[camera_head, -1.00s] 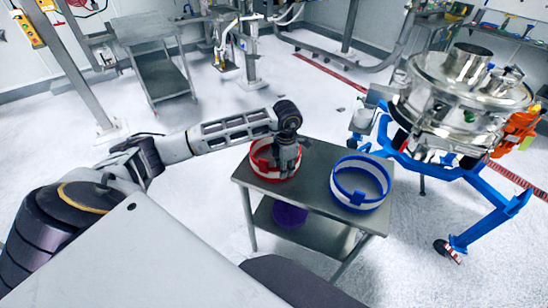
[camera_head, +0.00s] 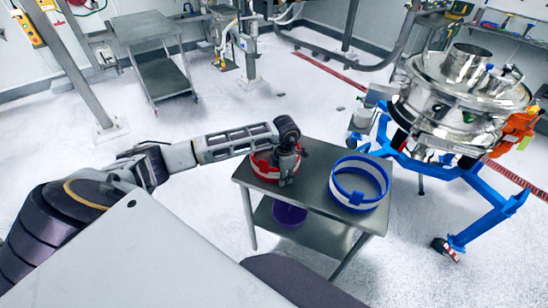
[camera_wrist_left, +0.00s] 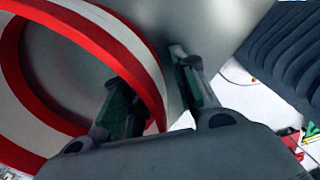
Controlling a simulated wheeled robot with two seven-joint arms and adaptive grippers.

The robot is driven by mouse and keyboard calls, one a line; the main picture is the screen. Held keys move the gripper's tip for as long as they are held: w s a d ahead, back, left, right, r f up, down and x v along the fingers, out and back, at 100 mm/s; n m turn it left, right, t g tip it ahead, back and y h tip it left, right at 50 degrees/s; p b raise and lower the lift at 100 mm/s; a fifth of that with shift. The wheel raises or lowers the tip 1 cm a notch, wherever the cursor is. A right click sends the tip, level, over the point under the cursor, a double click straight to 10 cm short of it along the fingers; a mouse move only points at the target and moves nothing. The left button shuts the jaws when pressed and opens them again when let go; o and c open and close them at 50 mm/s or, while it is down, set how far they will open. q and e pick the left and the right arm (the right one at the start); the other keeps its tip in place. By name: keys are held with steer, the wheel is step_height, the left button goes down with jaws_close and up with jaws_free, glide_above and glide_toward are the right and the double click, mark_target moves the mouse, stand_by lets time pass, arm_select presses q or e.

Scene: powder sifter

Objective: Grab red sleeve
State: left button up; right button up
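The red sleeve (camera_head: 262,168), a red-rimmed white ring, stands on the left part of the metal cart's top (camera_head: 317,182). My left gripper (camera_head: 285,180) is down at the sleeve's near right side. In the left wrist view the sleeve (camera_wrist_left: 110,22) fills the left side. The fingers of my left gripper (camera_wrist_left: 162,95) are apart, one on the inner side of the sleeve's wall and one outside. A gap shows between the wall and the outer finger. The gripper hides part of the sleeve in the head view. My right gripper is not in view.
A blue-rimmed white ring (camera_head: 375,197) stands on the cart's right part. A purple container (camera_head: 289,213) is on the lower shelf. A steel sifter (camera_head: 462,95) on a blue frame (camera_head: 480,215) stands to the right. Another cart (camera_head: 160,75) is at the back left.

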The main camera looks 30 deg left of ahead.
arm_select(q)
steer(key=shift+c, duration=0.2)
jaws_close()
stand_by(0.3)
steer(key=shift+r, duration=0.15)
step_height(320, 180, up, 8)
steer(key=shift+r+b, duration=0.1)
steer(key=shift+b, duration=0.55)
steer(key=shift+r, duration=0.75)
